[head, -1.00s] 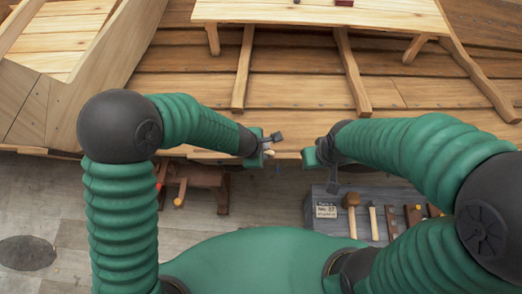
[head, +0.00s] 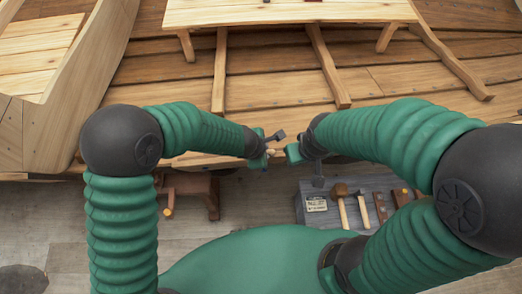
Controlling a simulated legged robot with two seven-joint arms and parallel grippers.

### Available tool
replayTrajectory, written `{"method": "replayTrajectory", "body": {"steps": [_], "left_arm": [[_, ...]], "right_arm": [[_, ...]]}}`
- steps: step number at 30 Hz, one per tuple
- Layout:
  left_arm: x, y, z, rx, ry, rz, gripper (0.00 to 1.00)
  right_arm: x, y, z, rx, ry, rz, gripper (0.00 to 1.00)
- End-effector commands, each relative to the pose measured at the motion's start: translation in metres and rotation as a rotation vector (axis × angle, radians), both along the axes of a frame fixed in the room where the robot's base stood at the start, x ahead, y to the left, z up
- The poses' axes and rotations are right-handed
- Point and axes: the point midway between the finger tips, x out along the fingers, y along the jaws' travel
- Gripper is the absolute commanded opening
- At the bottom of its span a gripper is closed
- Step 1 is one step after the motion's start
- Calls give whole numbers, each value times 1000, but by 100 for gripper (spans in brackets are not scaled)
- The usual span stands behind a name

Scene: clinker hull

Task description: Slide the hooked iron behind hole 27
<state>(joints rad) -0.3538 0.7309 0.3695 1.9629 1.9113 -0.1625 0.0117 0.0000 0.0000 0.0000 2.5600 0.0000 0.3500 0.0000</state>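My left gripper (head: 266,152) is at the hull's near edge, in the middle of the picture. A short pale wooden piece (head: 271,153) shows at its tip; I cannot tell whether the fingers grip it. My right gripper (head: 297,155) is just to the right, its tip pointing left, with a small gap between the two. Its fingers are too small to read. The planked hull (head: 165,95) has rows of tiny dark fastening spots; hole 27 cannot be picked out. I cannot identify the hooked iron for certain.
A grey tool tray (head: 375,184) with a lettered card (head: 316,204), a mallet (head: 341,195), a hammer (head: 362,200) and other tools sits below right. A brown wooden stand (head: 190,190) is below left. A bench (head: 290,12) spans the hull's ribs.

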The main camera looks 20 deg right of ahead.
Motion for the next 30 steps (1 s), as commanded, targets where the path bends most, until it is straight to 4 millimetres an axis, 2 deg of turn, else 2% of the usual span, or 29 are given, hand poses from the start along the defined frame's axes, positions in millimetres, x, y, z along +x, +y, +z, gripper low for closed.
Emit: {"method": "replayTrajectory", "body": {"steps": [16, 17, 22, 30], "left_arm": [[-1, 0, 2, -2, 0, -2, 0], [-1, 0, 2, -2, 0, -2, 17], [-1, 0, 2, -1, -1, -1, 39], [-1, 1, 1, 1, 3, 1, 40]], "right_arm": [[0, 0, 3, 0, 0, 0, 36], [0, 0, 3, 0, 0, 0, 36], [0, 0, 3, 0, 0, 0, 36], [0, 0, 3, 0, 0, 0, 36]]}}
